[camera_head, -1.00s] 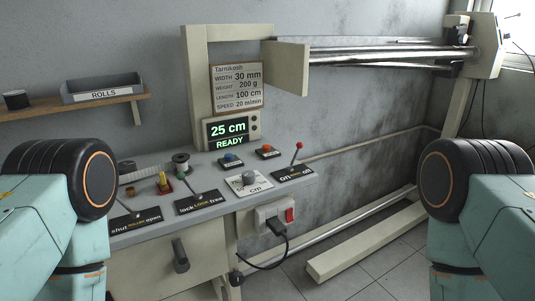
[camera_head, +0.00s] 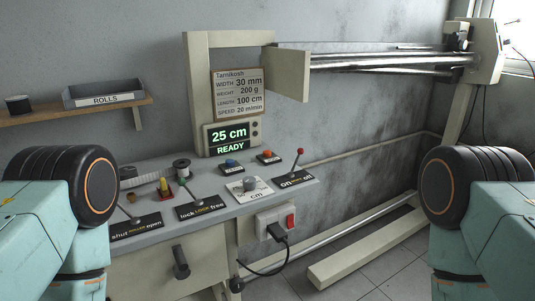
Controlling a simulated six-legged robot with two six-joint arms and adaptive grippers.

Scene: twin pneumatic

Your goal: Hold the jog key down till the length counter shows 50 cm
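The length counter (camera_head: 230,137) shows "25 cm" and "READY" in green on a dark screen, at the back of the grey console. Two push keys sit in front of it: a blue one (camera_head: 231,163) and an orange-red one (camera_head: 267,155). Their labels are too small to read, so I cannot tell which is the jog key. Nothing touches either key. My arms show at the left and right edges as teal links with black ribbed joints. Neither gripper is in view.
The console (camera_head: 215,207) carries a grey "cm" knob (camera_head: 250,185), a red-tipped lever (camera_head: 298,158), lock and roller levers, and spools. A placard (camera_head: 238,92) stands above. A socket with a red switch (camera_head: 291,222) is below. Rollers (camera_head: 390,62) extend right. The space above the console is free.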

